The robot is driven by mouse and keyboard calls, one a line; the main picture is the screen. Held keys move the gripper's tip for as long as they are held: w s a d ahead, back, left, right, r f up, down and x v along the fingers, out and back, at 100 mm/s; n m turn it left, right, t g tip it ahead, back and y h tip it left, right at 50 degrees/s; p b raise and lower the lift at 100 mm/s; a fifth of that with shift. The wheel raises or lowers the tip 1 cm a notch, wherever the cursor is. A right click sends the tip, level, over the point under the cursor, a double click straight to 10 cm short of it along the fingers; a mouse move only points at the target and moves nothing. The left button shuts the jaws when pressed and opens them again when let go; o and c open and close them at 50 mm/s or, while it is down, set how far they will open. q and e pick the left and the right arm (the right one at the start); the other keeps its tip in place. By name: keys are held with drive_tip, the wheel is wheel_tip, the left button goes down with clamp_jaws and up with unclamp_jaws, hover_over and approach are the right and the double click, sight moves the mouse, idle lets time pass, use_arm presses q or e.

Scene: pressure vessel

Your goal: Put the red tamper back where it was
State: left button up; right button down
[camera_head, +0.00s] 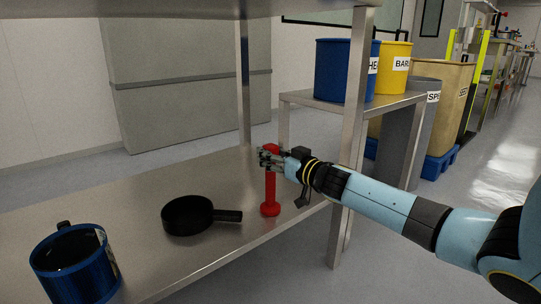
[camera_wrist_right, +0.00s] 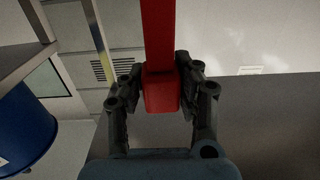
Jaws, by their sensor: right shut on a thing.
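The red tamper (camera_head: 270,190) is upright at the right part of the metal shelf, its round foot low at or just above the shelf surface; I cannot tell if it touches. My right gripper (camera_head: 270,159) is shut on the upper part of its handle. In the right wrist view the red tamper (camera_wrist_right: 160,60) stands between the two fingers of my right gripper (camera_wrist_right: 160,90), which press on it from both sides. My left gripper is not in view.
A black pan (camera_head: 188,215) lies left of the tamper, its handle pointing toward it. A blue mug-like container (camera_head: 75,265) stands at the front left. A steel post (camera_head: 354,130) rises close to my right arm. Blue and yellow bins (camera_head: 340,70) stand behind. Bare shelf (camera_head: 150,195) lies behind the pan.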

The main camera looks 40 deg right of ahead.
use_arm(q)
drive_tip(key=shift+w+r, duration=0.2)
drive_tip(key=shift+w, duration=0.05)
use_arm(e)
drive_tip(key=c, duration=1)
unclamp_jaws()
drive_tip(key=shift+f, duration=0.1)
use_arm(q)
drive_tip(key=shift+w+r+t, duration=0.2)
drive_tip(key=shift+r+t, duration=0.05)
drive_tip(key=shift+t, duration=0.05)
use_arm(e)
drive_tip(key=shift+o, duration=0.2)
